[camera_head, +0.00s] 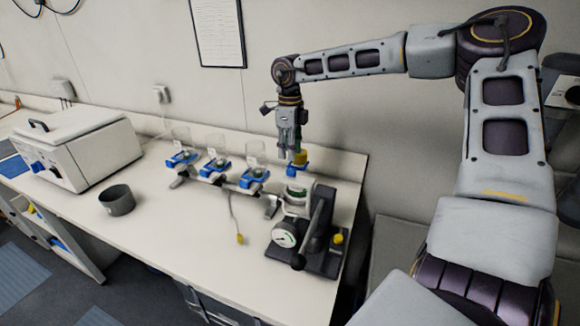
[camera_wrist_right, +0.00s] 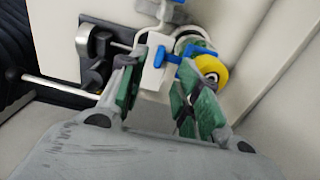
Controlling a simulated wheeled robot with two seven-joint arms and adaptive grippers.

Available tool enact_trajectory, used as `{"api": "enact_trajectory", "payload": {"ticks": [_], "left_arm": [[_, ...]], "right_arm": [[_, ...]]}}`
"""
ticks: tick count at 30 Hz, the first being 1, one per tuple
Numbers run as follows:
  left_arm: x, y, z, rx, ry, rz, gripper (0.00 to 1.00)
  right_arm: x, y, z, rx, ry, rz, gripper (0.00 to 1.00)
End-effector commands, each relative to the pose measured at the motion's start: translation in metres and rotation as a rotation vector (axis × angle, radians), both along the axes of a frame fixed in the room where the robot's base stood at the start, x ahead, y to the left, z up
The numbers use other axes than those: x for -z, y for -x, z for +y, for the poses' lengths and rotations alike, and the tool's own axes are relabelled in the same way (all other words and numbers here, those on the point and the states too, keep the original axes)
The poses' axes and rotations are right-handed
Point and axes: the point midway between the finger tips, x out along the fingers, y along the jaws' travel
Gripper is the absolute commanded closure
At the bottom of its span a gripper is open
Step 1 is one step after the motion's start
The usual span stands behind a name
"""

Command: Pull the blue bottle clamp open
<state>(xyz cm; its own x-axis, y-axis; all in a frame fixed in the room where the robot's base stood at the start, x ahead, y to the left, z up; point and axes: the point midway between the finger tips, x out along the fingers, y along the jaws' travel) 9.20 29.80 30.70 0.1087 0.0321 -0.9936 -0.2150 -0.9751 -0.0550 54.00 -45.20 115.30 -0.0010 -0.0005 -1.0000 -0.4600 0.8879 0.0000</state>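The blue clamp (camera_head: 298,169) sits at the top of the pale holder on the right-hand device, with a yellow part (camera_head: 301,157) beside it. My right gripper (camera_head: 291,155) points down just above and beside it. In the right wrist view, the green-padded fingers of my right gripper (camera_wrist_right: 160,75) are apart. The blue clamp (camera_wrist_right: 168,56) shows beyond the fingertips, beside a white block (camera_wrist_right: 153,76), with the yellow part (camera_wrist_right: 211,67) past the right finger. Nothing is seen gripped, and I cannot tell whether a finger touches the clamp. My left gripper is not in view.
A grey cup (camera_head: 117,200) and a white box (camera_head: 82,150) are further left.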

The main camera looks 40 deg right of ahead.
Motion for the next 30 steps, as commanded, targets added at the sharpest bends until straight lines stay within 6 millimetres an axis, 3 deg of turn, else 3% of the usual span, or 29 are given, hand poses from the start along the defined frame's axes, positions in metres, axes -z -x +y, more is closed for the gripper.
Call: {"api": "enact_trajectory", "payload": {"ticks": [9,15,28,30], "left_arm": [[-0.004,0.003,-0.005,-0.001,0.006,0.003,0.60],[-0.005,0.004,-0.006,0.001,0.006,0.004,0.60],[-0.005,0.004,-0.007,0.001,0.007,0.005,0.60],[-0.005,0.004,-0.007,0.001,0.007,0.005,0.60]], "right_arm": [[0.042,0.001,0.000,0.000,-0.002,0.002,0.67],[0.060,0.000,0.000,0.000,-0.001,0.000,0.67],[0.066,0.000,0.000,0.000,-0.001,-0.002,0.67],[0.066,0.000,0.000,0.000,0.000,-0.001,0.73]]}}
